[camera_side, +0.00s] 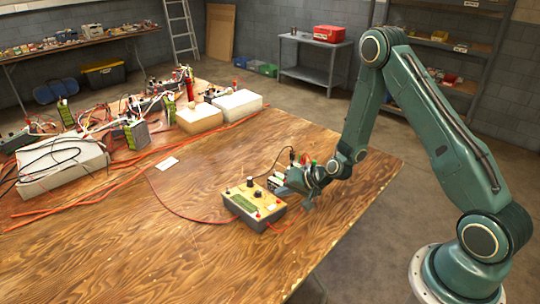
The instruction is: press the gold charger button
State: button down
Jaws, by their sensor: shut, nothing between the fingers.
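The charger is a small grey box (254,203) with a pale gold top panel, standing on the wooden table. Black knobs, a greenish display and red terminals show on its panel. I cannot pick out a gold button at this size. My gripper (307,201) is at the right of the box, low over the table, with its fingers shut and empty. It seems apart from the box, but I cannot tell the exact gap. My wrist and small parts behind the box overlap in the view.
The wooden table (150,255) is clear in front and left of the box. Red cables (180,215) run across it. Battery packs, wires and pale blocks (237,104) crowd the far left. A red case (328,33) stands on a back cart.

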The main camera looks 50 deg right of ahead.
jog(key=shift+r, duration=0.1)
jog(key=shift+d+r, duration=0.25)
jog(key=shift+r, duration=0.95)
jog(key=shift+d+r, duration=0.2)
jog(key=shift+r, duration=0.95)
jog(key=s+a+r+n+g, duration=0.1)
jog(key=s+a+r+n, duration=0.3)
jog(key=r, duration=0.5)
jog(key=s+a+r+n+g, duration=0.1)
jog(key=s+r+n, duration=0.1)
jog(key=s+r, duration=0.5)
jog(key=s+r+n+h, duration=0.1)
jog(key=s+r, duration=0.4)
jog(key=s, duration=0.4)
jog(key=s+r+n+g+h, duration=0.1)
jog(key=s+r, duration=0.4)
jog(key=s, duration=0.4)
jog(key=shift+s+a+r+n+g, duration=0.2)
jog(key=shift+s+r+n+g, duration=0.1)
jog(key=shift+n, duration=0.1)
